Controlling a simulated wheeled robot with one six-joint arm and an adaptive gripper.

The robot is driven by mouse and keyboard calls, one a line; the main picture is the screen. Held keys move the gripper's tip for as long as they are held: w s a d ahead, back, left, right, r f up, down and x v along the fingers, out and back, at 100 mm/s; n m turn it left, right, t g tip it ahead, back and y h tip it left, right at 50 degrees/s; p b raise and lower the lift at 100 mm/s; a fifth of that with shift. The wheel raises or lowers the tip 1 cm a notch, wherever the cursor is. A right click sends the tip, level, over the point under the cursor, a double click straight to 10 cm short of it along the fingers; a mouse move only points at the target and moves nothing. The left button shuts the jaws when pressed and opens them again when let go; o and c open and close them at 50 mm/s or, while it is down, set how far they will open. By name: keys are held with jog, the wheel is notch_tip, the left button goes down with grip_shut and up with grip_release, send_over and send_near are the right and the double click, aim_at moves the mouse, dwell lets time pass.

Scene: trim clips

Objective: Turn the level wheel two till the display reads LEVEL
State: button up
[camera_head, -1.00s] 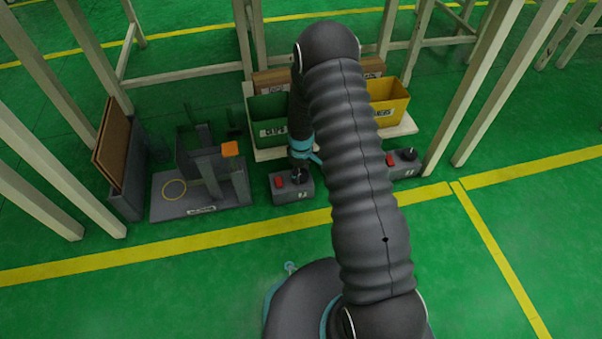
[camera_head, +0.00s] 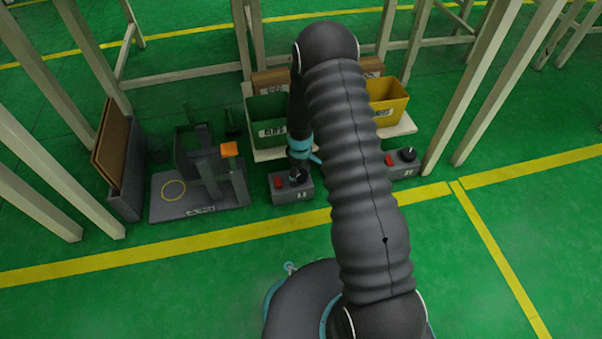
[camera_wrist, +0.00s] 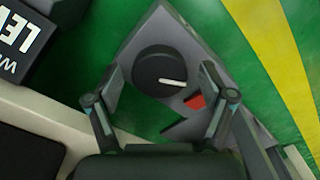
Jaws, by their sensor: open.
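A grey box (camera_head: 291,190) with a red button and a black knob stands on the floor under my arm in the head view. In the wrist view its round black wheel (camera_wrist: 160,68) shows a white pointer line, and its red button (camera_wrist: 195,102) sits beside it. My gripper (camera_wrist: 161,72) is open, with one finger on each side of the wheel; whether they touch it cannot be told. In the head view my gripper (camera_head: 297,172) is over the box, its fingers hard to make out. A dark panel (camera_wrist: 25,40) with cut-off white letters, beginning "LE", shows at the wrist view's upper left.
A second box (camera_head: 405,163) with button and knob stands to the right. A green bin (camera_head: 268,130) and a yellow bin (camera_head: 388,100) stand behind. A grey fixture (camera_head: 205,205) with an orange block (camera_head: 229,148) is left. Pale posts stand around; the front floor is clear.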

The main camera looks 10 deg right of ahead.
aim_at(301, 175)
notch_tip(301, 175, up, 12)
dwell(0.5)
dwell(0.5)
jog(key=s+r+m+g, duration=0.2)
jog(key=s+r+m, duration=0.15)
jog(key=s, duration=0.35)
jog(key=s+r+m+t+p, duration=0.1)
jog(key=s+r+t+p, duration=0.1)
jog(key=s+r, duration=0.5)
jog(key=s+r+m+t+p, duration=0.2)
jog(key=s+r+p, duration=0.3)
jog(key=r, duration=1.5)
jog(key=s+r+m+t+p, duration=0.2)
jog(key=s+r+t+p, duration=0.1)
jog(key=s+r, duration=0.8)
notch_tip(301, 175, up, 3)
jog(key=shift+s+r+t+p, duration=0.1)
jog(key=shift+s+t+p, duration=0.1)
jog(key=shift+t+p, duration=0.15)
